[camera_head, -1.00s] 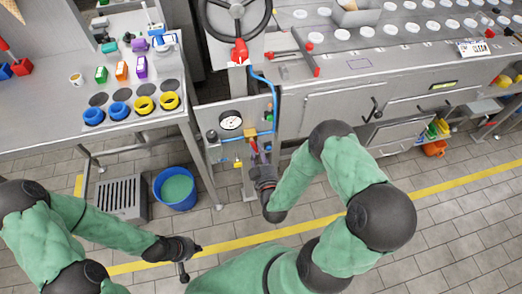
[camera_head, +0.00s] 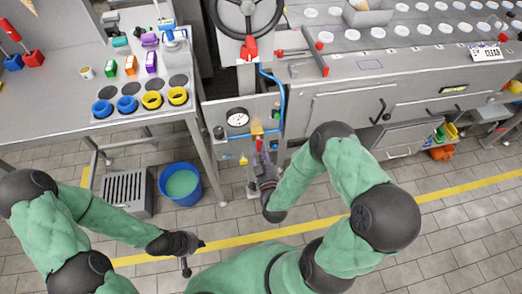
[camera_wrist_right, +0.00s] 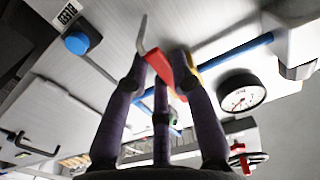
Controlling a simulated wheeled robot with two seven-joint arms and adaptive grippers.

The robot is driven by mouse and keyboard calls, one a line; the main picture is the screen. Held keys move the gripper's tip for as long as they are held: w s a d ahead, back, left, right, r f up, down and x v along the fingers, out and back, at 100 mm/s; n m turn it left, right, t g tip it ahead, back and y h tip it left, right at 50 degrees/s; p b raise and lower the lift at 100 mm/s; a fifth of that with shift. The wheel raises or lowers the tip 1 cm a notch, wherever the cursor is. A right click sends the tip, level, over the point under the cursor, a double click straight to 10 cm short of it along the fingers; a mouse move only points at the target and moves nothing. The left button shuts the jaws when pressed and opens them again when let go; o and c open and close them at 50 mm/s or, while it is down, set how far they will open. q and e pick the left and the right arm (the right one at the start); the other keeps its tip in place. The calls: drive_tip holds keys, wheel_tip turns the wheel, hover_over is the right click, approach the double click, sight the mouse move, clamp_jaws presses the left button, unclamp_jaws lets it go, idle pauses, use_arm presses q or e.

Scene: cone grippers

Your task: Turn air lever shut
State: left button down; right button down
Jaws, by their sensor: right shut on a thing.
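The air lever (camera_wrist_right: 160,65) has a red handle and a bent grey end. In the right wrist view it lies between the purple fingers of my right gripper (camera_wrist_right: 160,80), which is shut on it. In the head view my right gripper (camera_head: 260,150) is at the grey valve panel, just below a yellow valve body (camera_head: 257,131); the fingers mostly hide the lever there. A round white gauge (camera_head: 237,118) is beside it, also in the right wrist view (camera_wrist_right: 241,92). My left gripper (camera_head: 190,246) is low at the left, away from the panel; its finger opening is unclear.
A blue hose (camera_head: 281,88) runs down to the panel. A blue bucket (camera_head: 181,184) and a grey slatted box (camera_head: 124,194) stand on the floor at left. A counter with coloured rings (camera_head: 127,103) is at upper left.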

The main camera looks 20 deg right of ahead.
drive_tip(key=c, duration=1)
unclamp_jaws()
drive_tip(key=shift+c, duration=0.2)
drive_tip(key=v, duration=1.2)
drive_tip(key=shift+f, duration=0.1)
